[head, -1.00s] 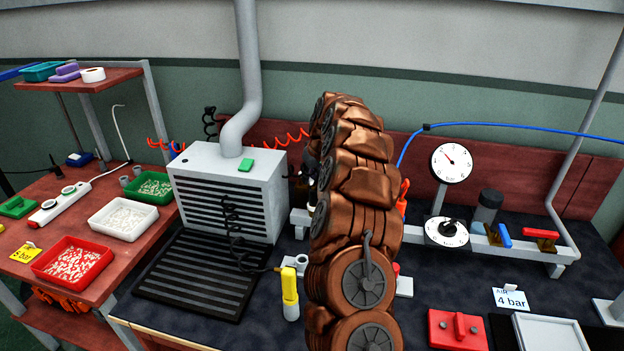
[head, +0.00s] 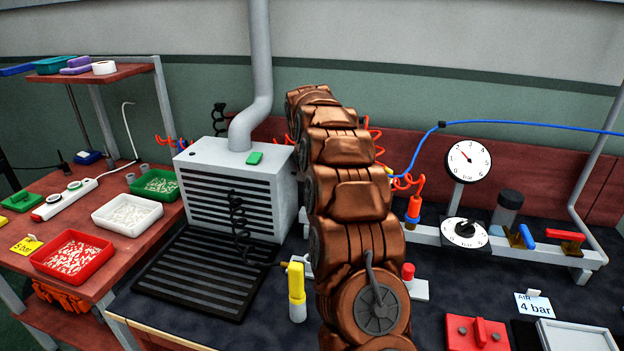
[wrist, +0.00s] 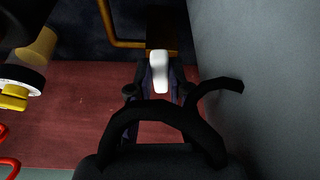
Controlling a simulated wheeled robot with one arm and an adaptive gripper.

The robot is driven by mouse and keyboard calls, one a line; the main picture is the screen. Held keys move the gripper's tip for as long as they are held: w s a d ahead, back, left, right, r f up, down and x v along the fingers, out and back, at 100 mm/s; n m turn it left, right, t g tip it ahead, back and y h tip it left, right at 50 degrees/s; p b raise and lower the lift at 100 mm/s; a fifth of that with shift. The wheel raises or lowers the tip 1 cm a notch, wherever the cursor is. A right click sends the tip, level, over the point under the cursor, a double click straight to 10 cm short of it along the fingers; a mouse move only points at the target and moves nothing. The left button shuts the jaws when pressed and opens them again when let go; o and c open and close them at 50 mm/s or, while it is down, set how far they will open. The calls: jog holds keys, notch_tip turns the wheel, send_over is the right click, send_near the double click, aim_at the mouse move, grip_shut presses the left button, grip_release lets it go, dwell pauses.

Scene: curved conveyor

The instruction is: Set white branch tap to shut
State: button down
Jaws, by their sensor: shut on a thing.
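In the wrist view the white tap handle (wrist: 159,74) points toward the camera, in front of a brass-coloured body (wrist: 160,36). My gripper (wrist: 158,90) has its dark fingers on either side of the handle and is shut on it. A grey wall-like surface stands close on the right of the fingers. In the head view my own arm hides the gripper and the white tap. Which way the handle lies relative to its pipe is hard to tell.
A blue-handled tap (head: 526,237) and a red-handled tap (head: 565,236) sit on the manifold, right of the gauge (head: 468,161) and regulator dial (head: 465,232). The grey extractor box (head: 235,190) stands left of my arm. A yellow tool (head: 296,285) stands nearby.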

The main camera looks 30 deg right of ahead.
jog(key=shift+w+r, duration=0.15)
dwell(0.3)
jog(key=c, duration=1.1)
grip_release()
jog(key=v, duration=1.2)
